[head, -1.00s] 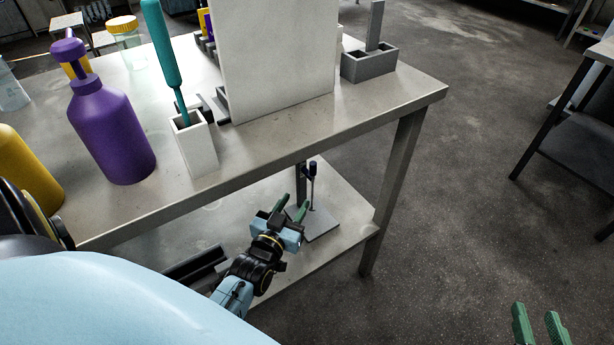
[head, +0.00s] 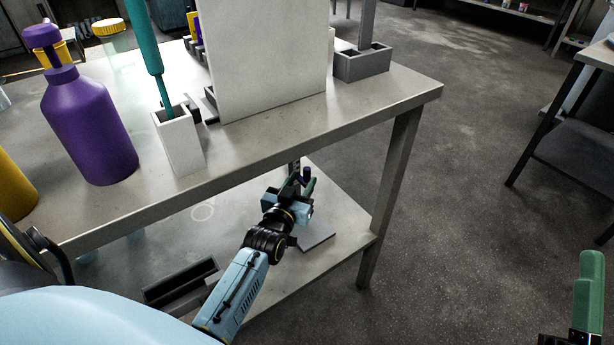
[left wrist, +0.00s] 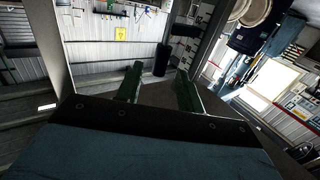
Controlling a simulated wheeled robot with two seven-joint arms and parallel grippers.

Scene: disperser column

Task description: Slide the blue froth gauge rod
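The froth gauge stands on a grey base plate (head: 316,236) on the table's lower shelf. Its small dark blue piece (head: 306,174) shows at the fingers of my left gripper (head: 302,179). That gripper's two green fingers are apart, also in the left wrist view (left wrist: 158,82). A dark cylinder (left wrist: 162,60) shows between those fingertips there; I cannot tell whether it is the gauge's blue piece. Contact is not clear, and the gripper hides most of the rod. A green finger of my right gripper (head: 588,280) shows at the lower right, away from the table.
The tabletop (head: 265,148) and its front leg (head: 390,195) stand close above and right of my left arm. A dark tray (head: 182,285) lies on the lower shelf. A purple bottle (head: 90,130), white holder (head: 178,143) and white panel (head: 265,60) stand on top.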

